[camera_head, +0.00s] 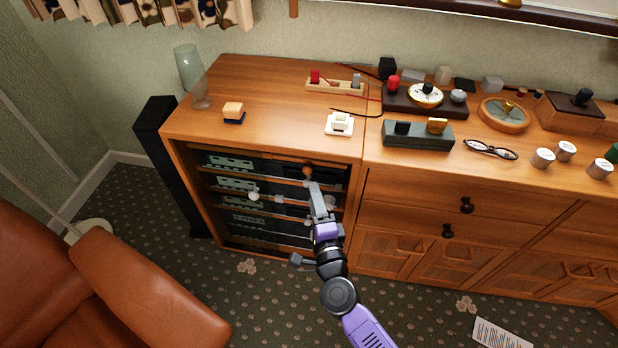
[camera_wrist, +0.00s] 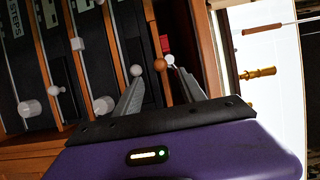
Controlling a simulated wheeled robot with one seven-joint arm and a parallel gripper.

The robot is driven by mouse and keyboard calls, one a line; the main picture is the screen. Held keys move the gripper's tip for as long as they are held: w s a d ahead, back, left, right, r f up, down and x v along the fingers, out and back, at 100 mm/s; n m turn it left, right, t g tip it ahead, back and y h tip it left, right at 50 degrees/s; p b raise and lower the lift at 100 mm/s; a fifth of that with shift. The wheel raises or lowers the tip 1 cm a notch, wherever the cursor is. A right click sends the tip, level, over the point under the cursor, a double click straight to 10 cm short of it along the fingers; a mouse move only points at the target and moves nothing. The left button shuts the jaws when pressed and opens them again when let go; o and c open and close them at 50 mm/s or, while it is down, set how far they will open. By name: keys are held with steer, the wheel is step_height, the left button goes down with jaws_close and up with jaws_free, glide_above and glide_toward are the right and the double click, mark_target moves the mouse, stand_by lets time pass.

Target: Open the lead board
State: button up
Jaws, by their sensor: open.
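An open-fronted wooden cabinet (camera_head: 190,165) holds several stacked dark boards with pale green panels (camera_head: 229,162) and small knobs. I cannot tell which is the lead board; one label in the wrist view reads "STEPS" (camera_wrist: 13,27). An orange-brown knob (camera_head: 308,170) is at the upper right of the stack. In the wrist view this knob (camera_wrist: 160,66) lies just beyond and between my fingertips, with a pale round knob (camera_wrist: 137,70) beside it near the left finger. My gripper (camera_head: 315,187) is open and empty in front of the stack; it also shows in the wrist view (camera_wrist: 160,85). Contact is not clear.
The cabinet top carries a glass vase (camera_head: 192,75), a small block (camera_head: 233,111), a white switch (camera_head: 340,124) and several devices. Drawers with dark knobs (camera_head: 467,205) are to the right. A leather chair (camera_head: 145,290) is at lower left. Carpet (camera_head: 270,300) between is clear.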

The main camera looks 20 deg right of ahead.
mark_target(308, 173)
steer(key=w, duration=0.2)
steer(key=w+b, duration=0.1)
steer(key=w, duration=0.2)
steer(key=w+d+b, duration=0.1)
steer(key=w, duration=0.1)
steer(key=shift+w, duration=0.25)
jaws_close()
stand_by(1.2)
